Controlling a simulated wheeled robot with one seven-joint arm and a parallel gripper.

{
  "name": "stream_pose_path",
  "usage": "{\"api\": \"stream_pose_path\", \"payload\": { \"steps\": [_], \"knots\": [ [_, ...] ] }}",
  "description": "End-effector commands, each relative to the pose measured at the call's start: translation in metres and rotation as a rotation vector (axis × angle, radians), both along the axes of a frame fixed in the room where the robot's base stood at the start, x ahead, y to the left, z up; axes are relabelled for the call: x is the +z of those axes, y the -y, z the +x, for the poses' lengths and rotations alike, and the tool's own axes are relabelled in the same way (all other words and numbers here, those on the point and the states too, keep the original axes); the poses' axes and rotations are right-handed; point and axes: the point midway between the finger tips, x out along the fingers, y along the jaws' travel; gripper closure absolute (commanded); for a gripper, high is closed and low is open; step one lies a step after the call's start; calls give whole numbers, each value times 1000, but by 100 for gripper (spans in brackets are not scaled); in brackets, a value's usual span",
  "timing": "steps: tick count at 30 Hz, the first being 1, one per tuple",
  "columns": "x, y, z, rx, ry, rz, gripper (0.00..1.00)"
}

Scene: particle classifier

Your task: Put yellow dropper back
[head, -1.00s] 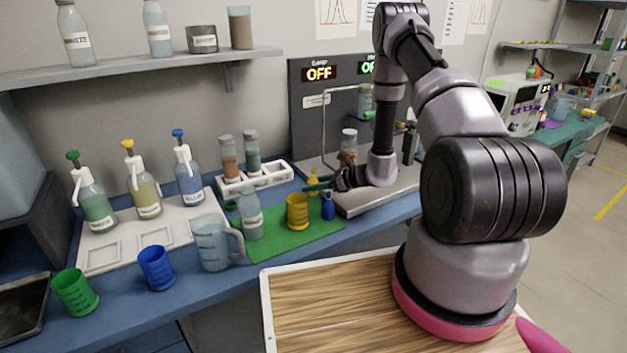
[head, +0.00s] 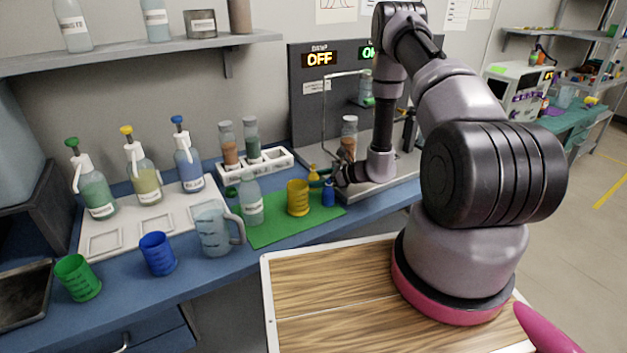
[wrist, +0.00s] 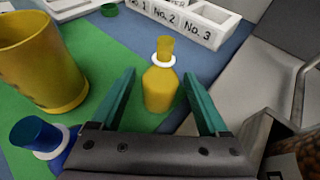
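The yellow dropper (head: 313,173) is a small yellow bottle with a white collar and a yellow cap. It stands upright near the back right edge of the green mat (head: 270,231). In the wrist view the yellow dropper (wrist: 160,88) stands between the two teal fingers of my gripper (wrist: 159,82). The fingers are apart, with a visible gap on each side of it. My gripper (head: 322,178) also shows at the mat in the head view, partly covering the dropper. The blue dropper (head: 328,193) stands in front of it, to the left in the wrist view (wrist: 36,135).
A yellow beaker (head: 298,198) and a clear bottle (head: 251,203) stand on the mat. A white numbered rack (head: 270,168) with vials is behind. A pitcher (head: 212,232), a blue beaker (head: 157,254) and a green beaker (head: 77,278) are left. A metal platform (head: 375,188) lies right.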

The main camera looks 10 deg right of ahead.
Motion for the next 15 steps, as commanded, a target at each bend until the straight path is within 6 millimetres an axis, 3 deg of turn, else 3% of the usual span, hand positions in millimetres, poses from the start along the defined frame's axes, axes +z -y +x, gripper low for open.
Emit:
{"api": "stream_pose_path", "payload": {
  "steps": [5, 15],
  "knots": [
    [6, 6, -3, -1, 0, -1, 22],
    [32, 59, -37, -4, 0, -1, 22]
  ]
}}
